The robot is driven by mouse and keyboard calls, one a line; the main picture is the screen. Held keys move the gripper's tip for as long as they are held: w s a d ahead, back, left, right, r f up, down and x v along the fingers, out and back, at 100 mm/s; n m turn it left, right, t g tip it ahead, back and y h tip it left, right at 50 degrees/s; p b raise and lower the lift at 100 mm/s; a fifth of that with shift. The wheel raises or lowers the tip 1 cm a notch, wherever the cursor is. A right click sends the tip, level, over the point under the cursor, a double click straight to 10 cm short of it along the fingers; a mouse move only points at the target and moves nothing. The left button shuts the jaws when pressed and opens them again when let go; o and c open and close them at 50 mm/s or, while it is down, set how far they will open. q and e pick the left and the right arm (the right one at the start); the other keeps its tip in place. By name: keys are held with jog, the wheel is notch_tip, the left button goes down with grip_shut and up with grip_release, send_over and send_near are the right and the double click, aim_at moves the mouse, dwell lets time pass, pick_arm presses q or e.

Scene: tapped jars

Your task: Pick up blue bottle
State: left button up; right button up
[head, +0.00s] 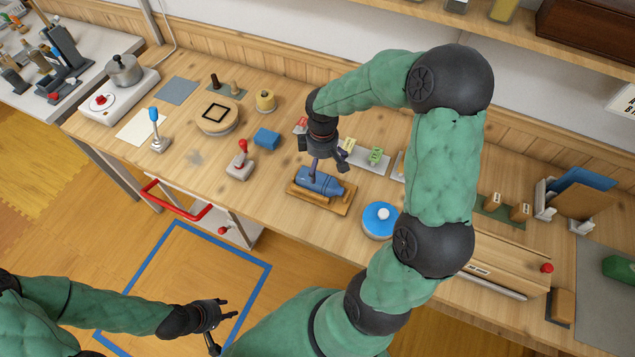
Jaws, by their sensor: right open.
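The blue bottle (320,182) lies on its side in a wooden cradle (326,203) near the front edge of the workbench. My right gripper (315,172) comes down from above at the bottle's left part. Its fingers point downward and are open; I cannot tell whether they touch the bottle. My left gripper (216,326) hangs low in front of the bench, over the floor, far from the bottle, with its fingers spread and empty.
A round blue-topped button (379,220) stands right of the cradle. A small blue block (267,138) and a red joystick (241,160) stand to the left. Small coloured blocks (376,156) sit behind. My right arm hides part of the bench's right side.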

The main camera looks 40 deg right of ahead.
aim_at(319, 174)
jog(key=f, duration=0.1)
jog(key=f+b, duration=0.1)
jog(key=f, duration=0.1)
jog(key=f+b, duration=0.1)
jog(key=f, duration=0.1)
jog(key=shift+w+a+f, duration=0.1)
jog(key=shift+a, duration=0.3)
jog(key=c, duration=1.2)
